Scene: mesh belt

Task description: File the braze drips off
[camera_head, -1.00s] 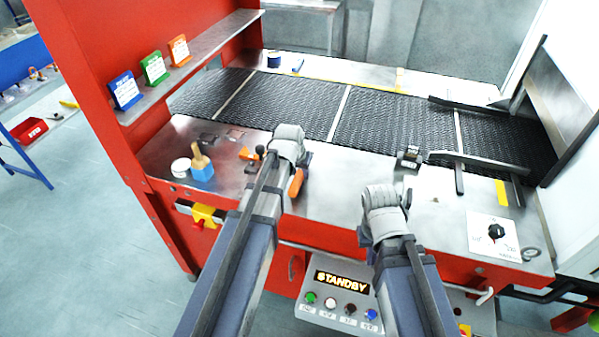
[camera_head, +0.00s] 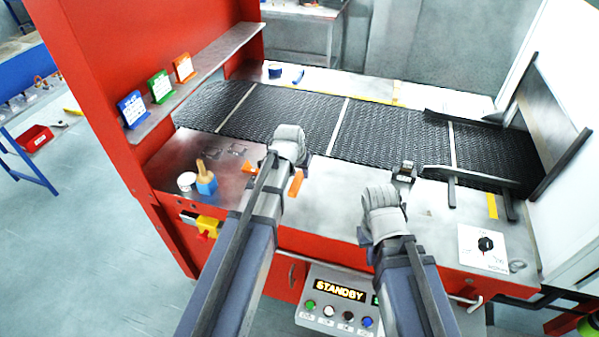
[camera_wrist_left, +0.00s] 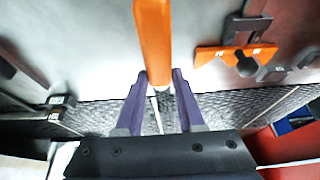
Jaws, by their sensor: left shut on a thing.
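My left gripper (camera_head: 287,150) is over the bench near the belt's front edge. In the left wrist view its two purple fingers (camera_wrist_left: 160,88) are shut on an orange-handled tool (camera_wrist_left: 153,38); its pale collar shows between the fingertips. The orange handle also shows beside the gripper in the head view (camera_head: 296,184). The tool's far end is hard to make out. My right gripper (camera_head: 384,205) is over the front of the bench, its fingers hidden by its grey wrist. A small metal fixture (camera_head: 404,172) stands just beyond it. I cannot make out any braze drips.
The black mesh belt (camera_head: 290,118) crosses behind the bench, with dark guide rails at right. An orange piece with black parts (camera_wrist_left: 235,52) lies near my left gripper. A blue brush holder (camera_head: 207,183) and white jar (camera_head: 187,181) stand left. A dial plate (camera_head: 486,246) lies right.

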